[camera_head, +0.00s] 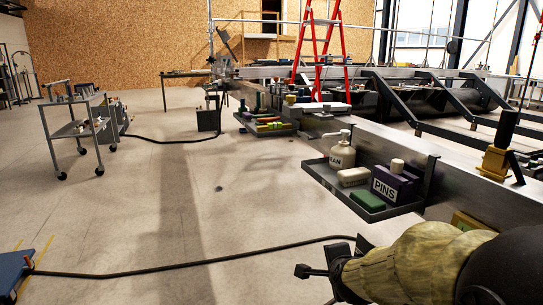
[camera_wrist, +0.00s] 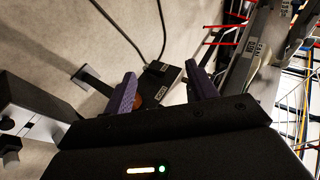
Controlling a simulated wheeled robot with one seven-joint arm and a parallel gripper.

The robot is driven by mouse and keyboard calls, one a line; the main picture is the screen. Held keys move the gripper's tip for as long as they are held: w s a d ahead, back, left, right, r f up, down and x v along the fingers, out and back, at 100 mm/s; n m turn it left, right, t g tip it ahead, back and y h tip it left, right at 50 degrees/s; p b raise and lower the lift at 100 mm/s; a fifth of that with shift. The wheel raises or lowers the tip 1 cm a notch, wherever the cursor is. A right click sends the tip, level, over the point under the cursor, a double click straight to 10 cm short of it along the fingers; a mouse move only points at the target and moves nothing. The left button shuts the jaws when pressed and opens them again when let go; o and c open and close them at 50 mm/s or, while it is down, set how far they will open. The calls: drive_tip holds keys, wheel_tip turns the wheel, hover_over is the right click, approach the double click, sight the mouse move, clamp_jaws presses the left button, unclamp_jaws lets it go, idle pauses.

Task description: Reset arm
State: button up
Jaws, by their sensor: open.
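My gripper (camera_wrist: 162,72) is open in the wrist view, its two purple-padded fingers apart with nothing held between them. In the head view my arm reaches in from the lower right, wrapped in a tan cover, with the dark gripper (camera_head: 318,270) at its end over the open floor. It is tilted and partly hidden by the arm. The gripper is apart from the side tray and the beam.
A grey tray (camera_head: 315,172) on the long metal beam (camera_head: 385,140) holds a pump bottle (camera_head: 342,155) and a purple PINS box (camera_head: 394,185). A black cable (camera_head: 190,264) crosses the floor. A cart (camera_head: 72,130) stands left, a red ladder (camera_head: 322,50) behind. The middle floor is clear.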

drive_tip(key=s+f+n+g+p, duration=0.1)
drive_tip(key=s+f+n+g, duration=0.35)
drive_tip(key=s+n, duration=0.35)
drive_tip(key=s+f+n+g, duration=0.4)
drive_tip(key=s+f+n, duration=0.1)
drive_tip(key=s+n, duration=0.35)
wheel_tip(320, 180, up, 37)
drive_tip(key=p, duration=3.6)
drive_tip(key=shift+d+f+y, duration=0.2)
drive_tip(key=shift+d+y, duration=0.1)
drive_tip(key=shift+s+t, duration=0.1)
drive_tip(key=shift+t, duration=0.15)
